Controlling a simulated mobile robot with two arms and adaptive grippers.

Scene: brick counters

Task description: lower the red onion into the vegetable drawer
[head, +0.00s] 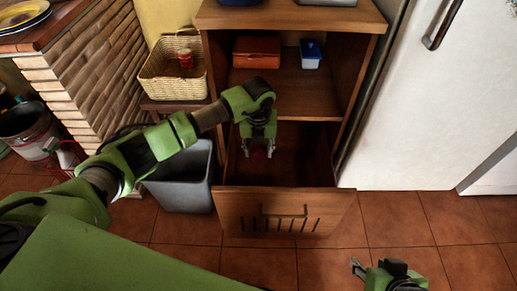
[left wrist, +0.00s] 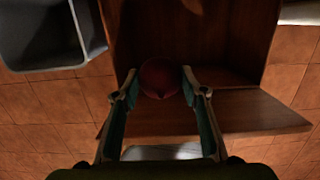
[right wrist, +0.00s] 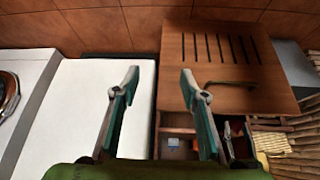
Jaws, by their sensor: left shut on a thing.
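The vegetable drawer (head: 285,212) is pulled out at the bottom of the wooden cabinet, its slotted front facing me. My left gripper (head: 259,150) is over the drawer opening, pointing down, shut on the dark red onion (left wrist: 160,78), which shows between its fingertips in the left wrist view. In the head view the onion is mostly hidden by the fingers. How far the onion is above the drawer floor I cannot tell. My right gripper (head: 372,268) is open and empty, low at the right; its spread fingers show in the right wrist view (right wrist: 160,85).
A grey bin (head: 182,185) stands left of the drawer, below a wicker basket (head: 172,72). The shelf above holds an orange-brown box (head: 257,52) and a blue container (head: 310,54). A white fridge (head: 425,110) stands right. The tiled floor in front is clear.

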